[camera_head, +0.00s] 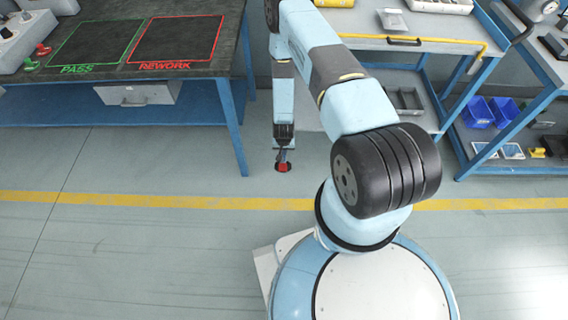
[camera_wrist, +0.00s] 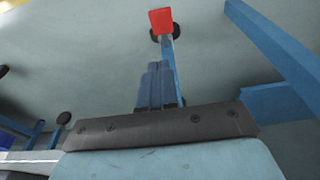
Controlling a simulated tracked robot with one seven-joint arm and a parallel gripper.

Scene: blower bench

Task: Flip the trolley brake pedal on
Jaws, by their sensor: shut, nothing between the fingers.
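The red brake pedal (camera_head: 284,168) sits low near the floor, with a black caster wheel beside it. In the wrist view the pedal (camera_wrist: 161,20) is near the top, in front of a blue trolley leg (camera_wrist: 174,68). The trolley top (camera_head: 385,22) with its yellow rail is partly behind my arm. My gripper (camera_head: 283,154) points down, close to the pedal. In the wrist view its shut, empty fingers (camera_wrist: 155,80) point toward the pedal, with a gap in the picture between tips and pedal. I cannot tell whether they touch or how the pedal is tilted.
A workbench (camera_head: 100,82) with PASS and REWORK squares stands left, its blue leg (camera_head: 233,128) near my gripper. A blue rack (camera_head: 480,160) with blue bins (camera_head: 478,112) stands right. Another caster (camera_wrist: 64,118) shows in the wrist view. The floor around the yellow line (camera_head: 120,201) is clear.

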